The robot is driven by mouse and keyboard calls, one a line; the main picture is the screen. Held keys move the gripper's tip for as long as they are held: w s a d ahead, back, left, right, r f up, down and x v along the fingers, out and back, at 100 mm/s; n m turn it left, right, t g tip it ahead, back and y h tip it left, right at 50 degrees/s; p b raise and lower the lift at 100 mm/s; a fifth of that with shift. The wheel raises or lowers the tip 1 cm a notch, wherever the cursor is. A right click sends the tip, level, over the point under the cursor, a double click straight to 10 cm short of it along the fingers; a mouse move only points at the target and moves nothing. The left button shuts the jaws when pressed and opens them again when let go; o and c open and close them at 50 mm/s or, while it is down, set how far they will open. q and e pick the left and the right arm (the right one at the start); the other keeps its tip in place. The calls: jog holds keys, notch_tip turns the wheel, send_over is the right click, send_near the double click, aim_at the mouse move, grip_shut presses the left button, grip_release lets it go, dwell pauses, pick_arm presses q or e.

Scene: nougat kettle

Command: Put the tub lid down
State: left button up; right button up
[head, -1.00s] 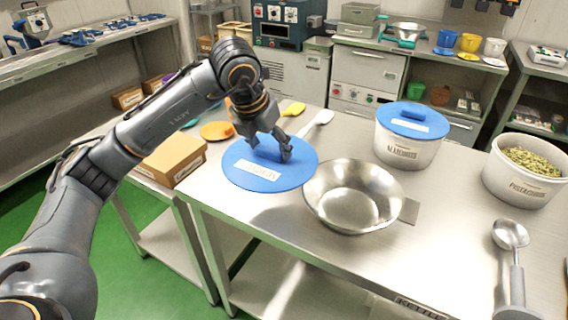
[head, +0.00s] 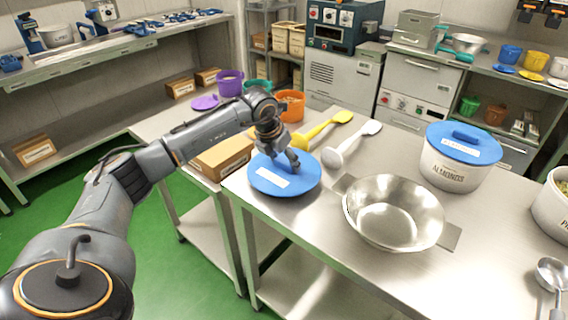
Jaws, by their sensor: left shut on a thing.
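The blue tub lid (head: 262,188) with a white label is in the head view, at the left end of the steel table (head: 330,235). My left gripper (head: 288,162) is over the lid, shut on its handle, which the fingers mostly hide. The lid is roughly level and low over the table's left edge; I cannot tell whether it touches the top. The almonds tub (head: 445,172) stands to the right with its own blue lid (head: 465,143) on. My right gripper is not in view.
A steel bowl (head: 393,212) stands right of the lid. A yellow spatula (head: 318,130) and a white one (head: 350,145) lie behind it. A cardboard box (head: 222,157) is on the left. A scoop (head: 551,275) and another tub (head: 556,205) are at the right. Bare table lies in front of the bowl.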

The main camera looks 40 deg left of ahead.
pick_arm(q)
jog(key=shift+d+f, duration=0.1)
jog(key=shift+f, duration=0.8)
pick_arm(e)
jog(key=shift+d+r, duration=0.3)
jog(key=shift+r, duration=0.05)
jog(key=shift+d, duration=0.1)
pick_arm(q)
jog(key=shift+f, duration=0.2)
jog(key=o, duration=1.2)
jog(key=shift+c, duration=0.2)
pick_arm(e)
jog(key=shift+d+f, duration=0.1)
